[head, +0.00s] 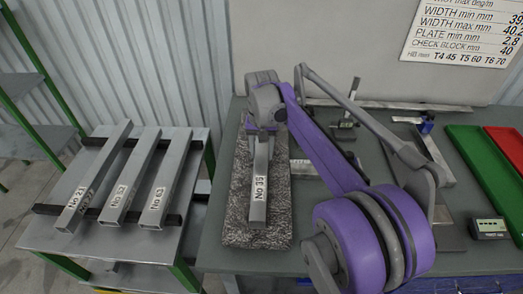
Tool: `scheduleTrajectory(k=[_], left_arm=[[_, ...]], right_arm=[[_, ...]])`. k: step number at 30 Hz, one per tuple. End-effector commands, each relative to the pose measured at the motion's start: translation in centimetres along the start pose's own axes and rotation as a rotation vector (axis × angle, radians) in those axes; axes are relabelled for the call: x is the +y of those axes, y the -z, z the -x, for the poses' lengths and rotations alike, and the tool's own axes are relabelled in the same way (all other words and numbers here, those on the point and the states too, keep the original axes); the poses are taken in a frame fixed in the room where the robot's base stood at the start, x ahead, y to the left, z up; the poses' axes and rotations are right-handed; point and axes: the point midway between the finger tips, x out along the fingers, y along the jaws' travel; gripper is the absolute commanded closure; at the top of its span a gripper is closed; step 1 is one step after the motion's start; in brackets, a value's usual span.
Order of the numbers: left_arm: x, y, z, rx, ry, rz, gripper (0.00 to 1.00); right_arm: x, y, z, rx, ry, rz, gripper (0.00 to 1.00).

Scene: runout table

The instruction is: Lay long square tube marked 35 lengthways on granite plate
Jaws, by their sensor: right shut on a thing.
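The square tube marked No 35 (259,192) is over the granite plate (236,225), running lengthways along it. Its near end points toward me and lies inside the plate's near edge. My right gripper (263,131) is at the tube's far end and shut on it. The gripper and wrist hide that far end. I cannot tell whether the tube's underside touches the granite. My left gripper is not in view.
Three square tubes, including No 52 (129,185), lie on dark bars on the left side table (95,231). A height gauge (347,118), a green tray (485,155), a red tray (509,142) and a small digital meter (488,229) are right of the plate.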

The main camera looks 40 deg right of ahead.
Motion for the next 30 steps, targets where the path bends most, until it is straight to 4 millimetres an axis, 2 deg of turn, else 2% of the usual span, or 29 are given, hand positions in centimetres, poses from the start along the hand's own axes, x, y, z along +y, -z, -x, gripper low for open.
scheduleTrajectory(k=[4,5,10,11,19,22,26,30], left_arm=[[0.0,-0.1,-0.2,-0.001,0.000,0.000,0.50],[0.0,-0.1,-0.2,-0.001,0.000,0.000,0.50],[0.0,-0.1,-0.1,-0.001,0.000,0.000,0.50],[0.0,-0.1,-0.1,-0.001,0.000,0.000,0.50],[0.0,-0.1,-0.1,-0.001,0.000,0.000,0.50],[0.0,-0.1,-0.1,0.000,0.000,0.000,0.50],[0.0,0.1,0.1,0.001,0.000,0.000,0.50],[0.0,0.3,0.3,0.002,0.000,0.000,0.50]], right_arm=[[0.0,0.0,-0.3,0.000,0.000,0.000,1.00],[0.0,0.0,-0.3,0.000,0.000,0.000,0.49],[0.0,0.0,-0.3,0.000,0.000,0.000,0.18],[0.0,0.0,-0.3,0.000,0.000,0.000,0.16],[0.0,0.0,-0.3,0.000,0.000,0.000,0.16],[0.0,0.0,0.3,0.000,0.000,0.000,0.16],[0.0,0.0,2.4,0.000,0.000,0.000,0.16],[0.0,0.0,5.3,0.000,0.000,0.000,0.16]])
